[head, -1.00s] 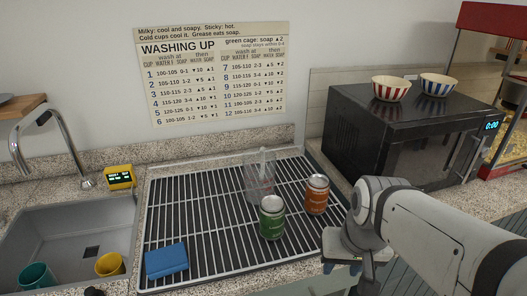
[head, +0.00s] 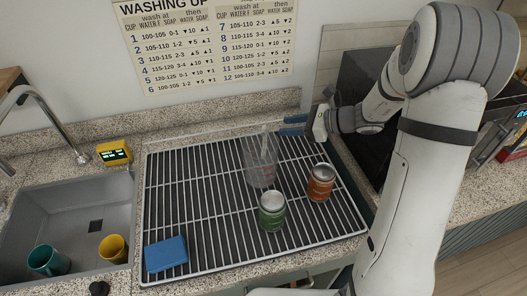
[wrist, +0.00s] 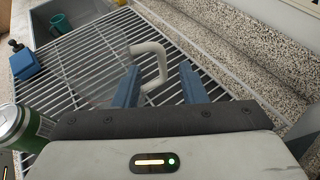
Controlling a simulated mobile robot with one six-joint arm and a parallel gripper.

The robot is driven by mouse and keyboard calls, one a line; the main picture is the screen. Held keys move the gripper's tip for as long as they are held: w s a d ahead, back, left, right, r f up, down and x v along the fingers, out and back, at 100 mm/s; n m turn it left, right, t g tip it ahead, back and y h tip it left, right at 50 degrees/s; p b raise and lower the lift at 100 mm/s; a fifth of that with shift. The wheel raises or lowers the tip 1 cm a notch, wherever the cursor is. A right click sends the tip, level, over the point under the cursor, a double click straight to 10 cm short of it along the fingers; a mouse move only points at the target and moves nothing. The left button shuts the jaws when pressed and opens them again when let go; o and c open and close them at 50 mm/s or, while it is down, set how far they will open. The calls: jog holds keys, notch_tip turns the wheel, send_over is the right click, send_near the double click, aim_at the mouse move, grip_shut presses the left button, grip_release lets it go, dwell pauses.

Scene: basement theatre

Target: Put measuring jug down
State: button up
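The clear measuring jug (head: 260,163) stands upright on the wire drying rack (head: 210,235), its pale handle toward the back wall. In the wrist view the white handle (wrist: 159,62) shows in line with the gap between my fingers, but the clear body is hard to make out. My gripper (head: 291,125) is at the back right of the rack, just behind and right of the jug. Its two blue fingers are apart in the wrist view (wrist: 160,68), with nothing clamped. Whether a finger touches the handle I cannot tell.
A green can (head: 272,212) and an orange can (head: 320,183) stand in front of the jug on the rack. A blue sponge (head: 165,253) lies front left. The sink (head: 60,222) holds teal (head: 47,261) and yellow (head: 113,248) cups. A black microwave (head: 355,90) is at right.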

aim_at(269, 132)
jog(key=x, duration=0.2)
jog(key=f+x, duration=0.1)
jog(key=x, duration=0.2)
jog(key=p+x, duration=0.1)
jog(key=x, duration=0.1)
jog(key=shift+d+f, duration=0.1)
jog(key=shift+f, duration=0.25)
grip_shut()
dwell(0.4)
